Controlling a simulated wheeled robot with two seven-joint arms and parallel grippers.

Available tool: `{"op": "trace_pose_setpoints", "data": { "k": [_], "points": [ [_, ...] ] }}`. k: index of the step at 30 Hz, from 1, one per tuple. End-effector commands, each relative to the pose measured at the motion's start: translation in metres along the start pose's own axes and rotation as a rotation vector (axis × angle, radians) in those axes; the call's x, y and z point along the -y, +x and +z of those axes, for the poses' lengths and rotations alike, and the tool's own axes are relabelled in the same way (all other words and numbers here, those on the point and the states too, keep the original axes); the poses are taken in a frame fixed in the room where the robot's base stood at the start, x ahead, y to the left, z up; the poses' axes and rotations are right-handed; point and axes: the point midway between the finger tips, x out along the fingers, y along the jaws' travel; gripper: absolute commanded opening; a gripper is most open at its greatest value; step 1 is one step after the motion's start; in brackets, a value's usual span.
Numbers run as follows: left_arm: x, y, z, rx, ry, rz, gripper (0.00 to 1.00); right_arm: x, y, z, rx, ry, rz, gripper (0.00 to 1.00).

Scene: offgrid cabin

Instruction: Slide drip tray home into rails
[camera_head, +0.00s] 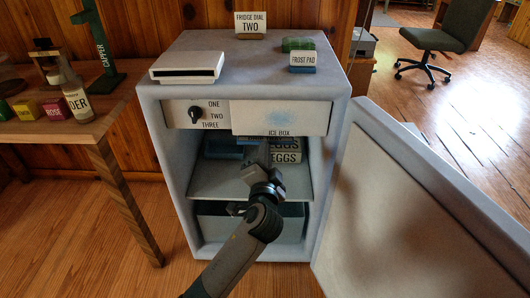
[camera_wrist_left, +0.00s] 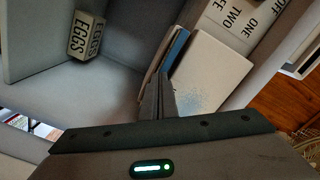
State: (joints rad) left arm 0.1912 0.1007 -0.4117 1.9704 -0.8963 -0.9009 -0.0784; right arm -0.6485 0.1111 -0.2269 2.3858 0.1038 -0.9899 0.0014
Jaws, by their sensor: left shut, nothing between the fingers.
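The fridge (camera_head: 157,150) stands open, with the white ice box front (camera_head: 290,117) at its top. A blue-edged flat piece (camera_head: 222,142), which looks like the drip tray, sits just under the ice box. In the left wrist view a blue strip (camera_wrist_left: 177,48) shows along the ice box's edge. The tray's rails and how far in it sits cannot be made out. My left gripper (camera_head: 262,158) reaches inside the fridge, below the ice box. Its fingers (camera_wrist_left: 157,98) are shut and empty, close to the blue strip; contact cannot be told. My right gripper is not in view.
An EGGS carton (camera_head: 286,153) stands behind the gripper on the shelf (camera_head: 222,185). The open door (camera_head: 410,215) fills the right side. A white slotted box (camera_head: 187,67), a frost pad (camera_head: 303,68) and a dial sign (camera_head: 250,24) are on top. A wooden table (camera_head: 60,130) stands left.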

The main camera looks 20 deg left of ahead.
Motion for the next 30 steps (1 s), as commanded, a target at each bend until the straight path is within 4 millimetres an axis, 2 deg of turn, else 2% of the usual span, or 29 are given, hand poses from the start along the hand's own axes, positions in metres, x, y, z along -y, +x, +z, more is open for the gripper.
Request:
{"op": "trace_pose_setpoints", "data": {
  "k": [20, 30],
  "points": [
    [0.0, 0.01, 0.0, 0.0, 0.0, -0.001, 0.0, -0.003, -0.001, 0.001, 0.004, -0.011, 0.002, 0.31],
    [0.0, -0.01, -0.001, 0.0, -0.001, 0.001, 0.0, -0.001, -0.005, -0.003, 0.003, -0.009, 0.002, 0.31]
  ]
}}
